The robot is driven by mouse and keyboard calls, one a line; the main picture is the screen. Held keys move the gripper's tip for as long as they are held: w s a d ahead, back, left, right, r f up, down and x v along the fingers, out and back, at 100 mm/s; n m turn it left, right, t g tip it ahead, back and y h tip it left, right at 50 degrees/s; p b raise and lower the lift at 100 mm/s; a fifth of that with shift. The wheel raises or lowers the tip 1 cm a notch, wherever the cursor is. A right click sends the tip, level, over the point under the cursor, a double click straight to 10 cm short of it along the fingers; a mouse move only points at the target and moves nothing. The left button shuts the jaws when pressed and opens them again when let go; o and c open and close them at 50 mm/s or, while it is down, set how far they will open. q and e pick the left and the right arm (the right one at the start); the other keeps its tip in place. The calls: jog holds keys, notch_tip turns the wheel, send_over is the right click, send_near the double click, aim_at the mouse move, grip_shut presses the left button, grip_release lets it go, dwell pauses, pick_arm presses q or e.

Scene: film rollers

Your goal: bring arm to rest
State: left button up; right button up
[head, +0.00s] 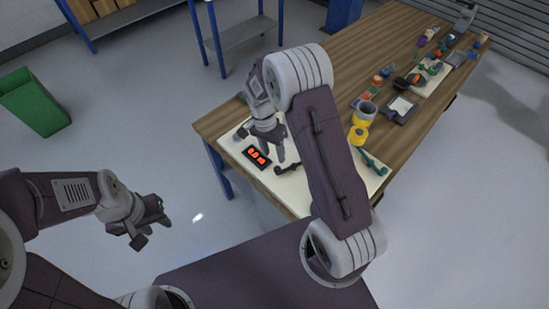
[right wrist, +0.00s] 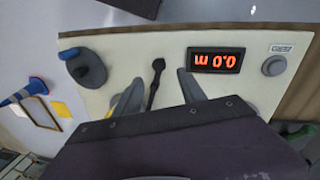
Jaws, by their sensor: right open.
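My right gripper (head: 272,150) hangs over the pale board (head: 297,200) at the near end of the wooden table. In the right wrist view its two fingers (right wrist: 160,92) stand apart, with a thin black lever (right wrist: 155,82) showing between them. I see no object gripped; whether the fingers touch the board I cannot tell. My left gripper (head: 145,220) is off to the left, over open floor away from the table. It appears empty, but its jaw gap is not clear. My right forearm hides part of the board.
The board carries a red-lit display (head: 257,158), a dark round knob (right wrist: 88,67) and a grey button (right wrist: 274,65). A yellow piece (head: 357,135), a grey cup (head: 365,112) and several small items stand further along the table (head: 345,60). A green bin (head: 35,102) stands at left.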

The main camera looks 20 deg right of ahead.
dwell(0.4)
jog(key=s+r+n+t, duration=0.15)
jog(key=s+r, duration=0.25)
jog(key=r, duration=0.5)
jog(key=s+a+f+n+t+y, duration=0.1)
jog(key=s+n, duration=0.8)
jog(key=shift+s+a+f+n, duration=0.25)
jog(key=shift+a+f+n, duration=0.1)
jog(key=shift+a, duration=0.05)
jog(key=shift+s+t, duration=0.2)
jog(key=shift+t, duration=0.05)
jog(key=shift+w, duration=0.1)
